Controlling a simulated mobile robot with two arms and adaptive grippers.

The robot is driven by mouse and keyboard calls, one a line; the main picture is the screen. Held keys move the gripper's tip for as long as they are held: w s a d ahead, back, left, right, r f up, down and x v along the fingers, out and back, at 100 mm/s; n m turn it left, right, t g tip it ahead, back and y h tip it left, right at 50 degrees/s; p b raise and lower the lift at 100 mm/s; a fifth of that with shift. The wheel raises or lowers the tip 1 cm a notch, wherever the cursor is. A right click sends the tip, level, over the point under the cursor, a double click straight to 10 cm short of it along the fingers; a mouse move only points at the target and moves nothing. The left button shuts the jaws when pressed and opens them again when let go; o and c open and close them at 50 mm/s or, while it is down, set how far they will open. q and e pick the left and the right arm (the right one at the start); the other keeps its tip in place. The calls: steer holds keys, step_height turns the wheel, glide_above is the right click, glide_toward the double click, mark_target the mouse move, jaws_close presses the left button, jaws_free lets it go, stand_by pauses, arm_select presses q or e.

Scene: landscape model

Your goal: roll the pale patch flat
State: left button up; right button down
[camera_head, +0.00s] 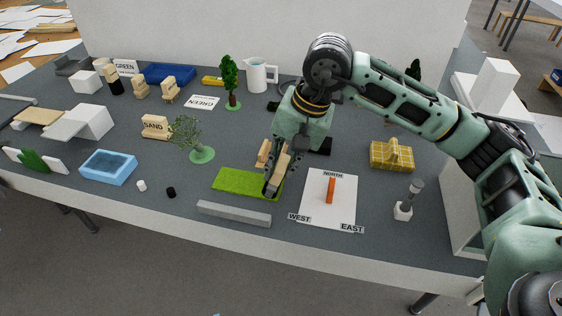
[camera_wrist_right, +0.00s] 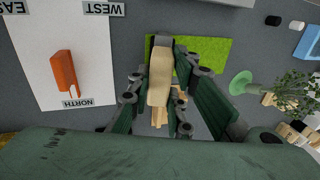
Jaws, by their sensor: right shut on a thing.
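The pale patch is a bright lime-green rectangle (camera_head: 232,181) lying on the grey table; it also shows in the right wrist view (camera_wrist_right: 212,58). My right gripper (camera_head: 271,186) is over the patch's right end, pointing down. It is shut on a pale wooden piece (camera_wrist_right: 160,78), which sits between the fingers. In the head view the fingers hide part of this piece (camera_head: 264,152) and the patch's right end. I cannot tell whether the piece touches the patch. My left gripper is not in view.
A grey bar (camera_head: 234,214) lies in front of the patch. A white sheet (camera_head: 316,214) with an orange piece (camera_head: 331,190) is to the right. A small tree (camera_head: 187,135) stands behind left. A yellow checked block (camera_head: 391,156) is farther right.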

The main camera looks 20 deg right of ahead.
step_height(320, 180, up, 6)
steer(key=p, duration=0.3)
step_height(320, 180, up, 2)
steer(key=shift+a+p, duration=0.1)
steer(key=shift+p, duration=0.55)
